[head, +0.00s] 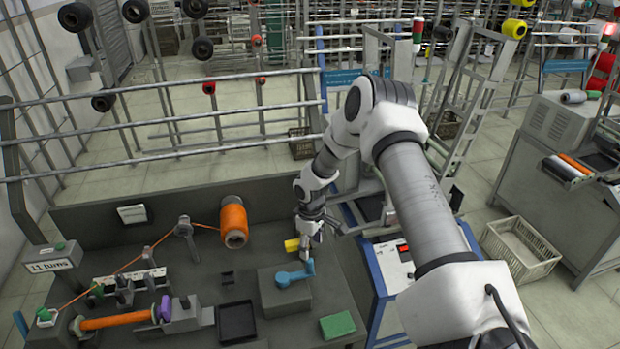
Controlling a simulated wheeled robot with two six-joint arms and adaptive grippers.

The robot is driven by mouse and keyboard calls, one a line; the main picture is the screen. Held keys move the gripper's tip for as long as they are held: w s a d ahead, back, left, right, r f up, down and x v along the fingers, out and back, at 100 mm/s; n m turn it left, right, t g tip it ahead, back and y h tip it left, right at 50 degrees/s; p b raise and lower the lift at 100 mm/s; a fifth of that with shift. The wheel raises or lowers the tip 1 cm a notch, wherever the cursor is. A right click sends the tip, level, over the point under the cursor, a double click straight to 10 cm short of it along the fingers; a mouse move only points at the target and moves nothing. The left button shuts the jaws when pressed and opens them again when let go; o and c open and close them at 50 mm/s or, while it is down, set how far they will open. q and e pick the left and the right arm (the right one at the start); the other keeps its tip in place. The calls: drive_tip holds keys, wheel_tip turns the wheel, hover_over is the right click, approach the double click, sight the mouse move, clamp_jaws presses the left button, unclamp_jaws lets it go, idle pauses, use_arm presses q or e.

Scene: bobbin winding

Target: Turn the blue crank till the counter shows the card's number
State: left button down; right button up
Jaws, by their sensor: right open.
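The blue crank (290,277) sits on top of a grey block on the bench, its arm pointing right to an upright knob. My right gripper (305,252) is open just above and beside the knob; I cannot tell whether it touches it. A small yellow piece (291,245) shows at the gripper's left. A white card (46,264) stands on a grey box at the far left, with lettering that seems to read a number and "turns"; the digits are unclear. A small pale plate (132,213) is on the bench's back panel; I cannot read a counter. My left gripper is out of view.
An orange spool (234,222) feeds thread past a guide to an orange-wound bobbin (118,320). A black tray (238,320) and a green block (338,325) lie near the crank block. A blue-framed cart (379,285) stands right of the bench.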

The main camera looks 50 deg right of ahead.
sight(310, 260)
wheel_tip(310, 260, down, 2)
drive_tip(key=shift+w+a+f+b, duration=0.1)
drive_tip(key=shift+a+f+b, duration=0.1)
drive_tip(key=shift+b, duration=0.75)
wheel_tip(310, 260, down, 2)
drive_tip(key=shift+d+f+b, duration=0.1)
drive_tip(key=shift+b, duration=0.85)
wheel_tip(310, 260, down, 2)
drive_tip(key=b, duration=0.2)
drive_tip(key=shift+f+b, duration=0.25)
drive_tip(key=shift+b, duration=0.05)
drive_tip(key=shift+r+p, duration=0.25)
drive_tip(key=shift+p, duration=0.05)
drive_tip(key=shift+f, duration=0.1)
drive_tip(key=c, duration=0.5)
